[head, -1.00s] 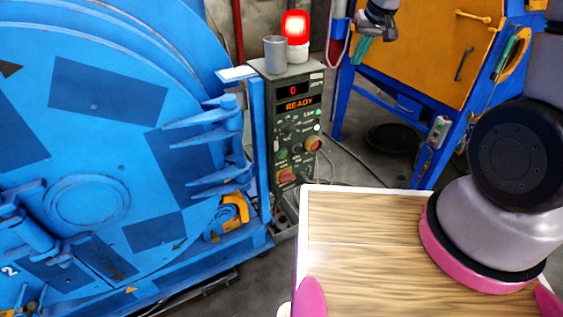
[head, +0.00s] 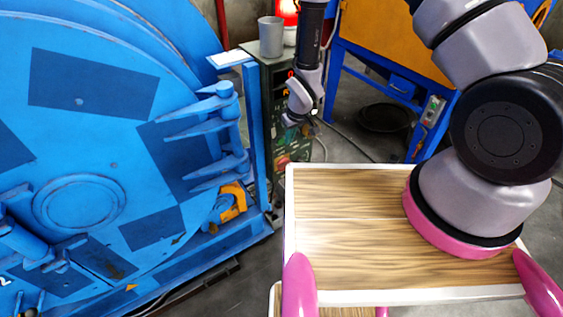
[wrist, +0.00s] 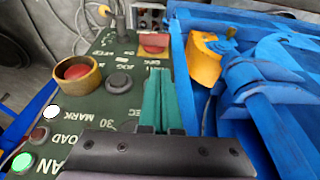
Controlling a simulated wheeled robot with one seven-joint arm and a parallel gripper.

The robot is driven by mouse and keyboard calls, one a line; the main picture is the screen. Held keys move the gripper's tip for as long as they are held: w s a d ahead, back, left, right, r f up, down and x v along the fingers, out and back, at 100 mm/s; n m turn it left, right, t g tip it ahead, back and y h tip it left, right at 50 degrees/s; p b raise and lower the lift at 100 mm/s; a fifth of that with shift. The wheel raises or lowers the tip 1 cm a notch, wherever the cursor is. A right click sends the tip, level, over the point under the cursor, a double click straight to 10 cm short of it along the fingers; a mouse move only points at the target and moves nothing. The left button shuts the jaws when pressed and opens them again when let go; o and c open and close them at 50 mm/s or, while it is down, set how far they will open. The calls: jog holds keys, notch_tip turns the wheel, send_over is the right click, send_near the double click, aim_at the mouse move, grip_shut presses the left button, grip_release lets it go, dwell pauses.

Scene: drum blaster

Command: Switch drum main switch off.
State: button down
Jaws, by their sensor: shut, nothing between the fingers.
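The drum's control panel (head: 278,166) is a dark green box beside the blue drum, partly hidden by my arm in the head view. The wrist view shows its face (wrist: 130,62) upside down. A red switch on a yellow plate (wrist: 154,42), which looks like the main switch, sits near its far end; its on/off position cannot be read. My gripper (wrist: 158,98) has teal fingers together and empty, over the panel between the dark round knob and the blue drum frame, short of the red switch. I cannot tell whether they touch the panel. The fingers are not clear in the head view.
A red button in a yellow collar (wrist: 77,72) and a dark knob (wrist: 119,83) sit beside my fingers. The blue drum (head: 85,130) stands close on the panel's left in the head view. A grey cup (head: 270,36) and a lit red lamp (head: 288,12) top the panel.

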aim_at(283, 167)
jog(key=shift+s+a+f, duration=0.1)
jog(key=shift+f, duration=0.2)
jog(key=x, duration=0.9)
jog(key=s+x, duration=0.1)
jog(key=x, duration=0.3)
jog(key=shift+w+d+f, duration=0.1)
jog(key=shift+d+f, duration=0.2)
jog(key=shift+f, duration=0.3)
